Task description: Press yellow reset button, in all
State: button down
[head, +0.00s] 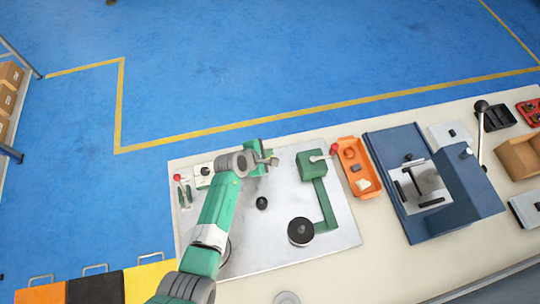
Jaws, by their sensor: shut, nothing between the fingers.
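I cannot make out a yellow reset button in the head view; it may be hidden by my arm or too small to tell. My gripper (271,160) is at the end of the green and grey arm, over the far edge of the pale metal plate (335,238). It is small in the picture, and looks shut and empty. It is close to a green part (256,170) at the plate's far edge; I cannot tell whether they touch. A white box with a dark round top (204,171) is left of my wrist.
A green fixture (312,165) with a red-tipped lever and a black spool (301,231) stand on the plate. A red-topped tool (178,179) is at left.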

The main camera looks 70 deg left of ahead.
jog(key=shift+f, duration=0.45)
jog(key=shift+f+b, duration=0.5)
jog(key=shift+b, duration=0.15)
dwell(0.5)
dwell(0.3)
jog(key=shift+r+p, duration=0.9)
jog(key=shift+p, duration=0.1)
notch_tip(320, 180, up, 5)
jog(key=p, duration=0.5)
jog(key=shift+r, duration=0.15)
